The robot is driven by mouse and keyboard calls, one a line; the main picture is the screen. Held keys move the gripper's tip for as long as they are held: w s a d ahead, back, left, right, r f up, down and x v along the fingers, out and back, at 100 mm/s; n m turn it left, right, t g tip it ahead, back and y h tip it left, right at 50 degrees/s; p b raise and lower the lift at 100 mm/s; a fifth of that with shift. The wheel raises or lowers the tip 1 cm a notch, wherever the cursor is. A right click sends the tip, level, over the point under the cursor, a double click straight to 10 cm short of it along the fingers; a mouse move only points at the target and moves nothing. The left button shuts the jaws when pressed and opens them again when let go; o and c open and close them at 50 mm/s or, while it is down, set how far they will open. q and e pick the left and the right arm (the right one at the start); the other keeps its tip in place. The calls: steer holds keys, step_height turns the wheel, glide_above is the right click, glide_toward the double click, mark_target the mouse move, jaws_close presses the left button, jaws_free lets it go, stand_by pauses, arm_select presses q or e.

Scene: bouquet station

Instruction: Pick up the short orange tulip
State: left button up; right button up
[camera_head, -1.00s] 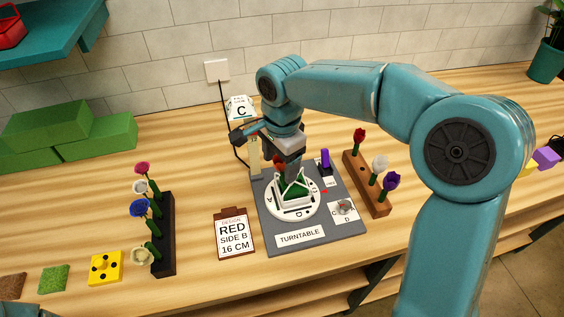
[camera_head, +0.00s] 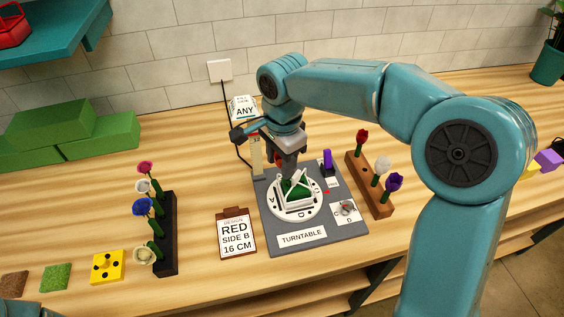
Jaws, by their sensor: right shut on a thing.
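I see no orange tulip that I can make out. My right gripper (camera_head: 288,168) points down over the back of the white turntable (camera_head: 293,213), close to the green block in a white holder (camera_head: 296,188) at its middle. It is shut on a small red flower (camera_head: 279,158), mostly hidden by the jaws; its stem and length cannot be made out. A dark rack (camera_head: 168,250) at left holds pink, white, blue and cream flowers. A wooden rack (camera_head: 375,203) at right holds a red flower (camera_head: 361,139), a white one (camera_head: 381,165) and a purple one (camera_head: 393,182). My left gripper is out of view.
A clipboard (camera_head: 237,236) reads "RED SIDE B 16 CM". A flip card (camera_head: 244,108) behind the turntable reads "ANY". A purple peg (camera_head: 327,160) stands on the grey base (camera_head: 275,240). Green blocks (camera_head: 60,125) lie at back left, a yellow block (camera_head: 107,266) at front left.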

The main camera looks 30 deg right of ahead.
steer(key=r, duration=0.4)
steer(key=a+r, duration=0.1)
steer(key=r, duration=0.1)
steer(key=shift+w, duration=0.35)
steer(key=s+a+b, duration=0.3)
steer(key=s+b, duration=0.1)
steer(key=s, duration=0.9)
steer(key=shift+s+a+f, duration=0.2)
steer(key=shift+s+a, duration=0.05)
steer(key=shift+s, duration=0.15)
steer(key=shift+w+m, duration=0.1)
steer(key=shift+m, duration=0.2)
